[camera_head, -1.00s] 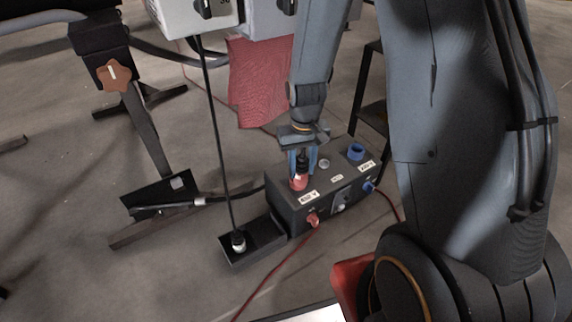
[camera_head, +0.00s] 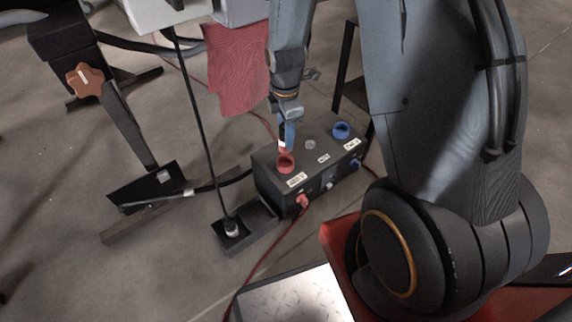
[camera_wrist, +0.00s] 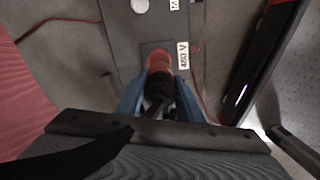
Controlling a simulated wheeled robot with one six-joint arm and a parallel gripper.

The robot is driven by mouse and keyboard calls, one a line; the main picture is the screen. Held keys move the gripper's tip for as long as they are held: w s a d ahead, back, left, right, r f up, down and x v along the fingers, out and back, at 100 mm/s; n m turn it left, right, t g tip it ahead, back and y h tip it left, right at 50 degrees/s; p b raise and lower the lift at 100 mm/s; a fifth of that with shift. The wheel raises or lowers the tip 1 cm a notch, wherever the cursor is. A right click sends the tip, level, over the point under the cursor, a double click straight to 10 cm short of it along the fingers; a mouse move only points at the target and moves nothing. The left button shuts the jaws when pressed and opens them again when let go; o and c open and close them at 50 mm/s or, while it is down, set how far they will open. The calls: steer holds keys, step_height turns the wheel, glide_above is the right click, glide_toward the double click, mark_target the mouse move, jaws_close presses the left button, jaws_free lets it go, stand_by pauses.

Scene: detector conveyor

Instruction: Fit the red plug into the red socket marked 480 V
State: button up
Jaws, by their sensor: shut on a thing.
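The red socket (camera_head: 285,165) is a raised red ring on the top of a dark box, beside a white label (camera_head: 297,179) that reads as 480 V in the wrist view (camera_wrist: 183,55). My gripper (camera_head: 286,140) has blue fingers and is right at the socket's far side, pointing down. It is shut on the plug, whose black body (camera_wrist: 158,88) shows between the fingers in the wrist view. Red (camera_wrist: 158,60) shows just beyond the black body. The fingers hide much of the plug, and I cannot tell whether its tip is inside the socket.
The box (camera_head: 265,180) also carries a blue socket (camera_head: 341,130) and small red and blue connectors on its front. A black tray (camera_head: 245,232) stands at its left with a cable end in it. A red cloth (camera_head: 237,70) hangs behind. Red cables lie on the floor.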

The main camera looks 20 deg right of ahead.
mark_target(286, 153)
steer(key=n, duration=0.3)
steer(key=n+p, duration=0.1)
steer(key=n, duration=0.1)
steer(key=shift+r, duration=0.35)
steer(key=n, duration=0.2)
steer(key=shift+w+n, duration=0.1)
steer(key=shift+n, duration=0.2)
step_height(286, 153, down, 10)
steer(key=b, duration=0.4)
steer(key=shift+f, duration=0.1)
steer(key=o, duration=1.2)
steer(key=shift+c, duration=0.2)
step_height(286, 153, up, 12)
steer(key=p, duration=0.5)
steer(key=shift+r, duration=0.2)
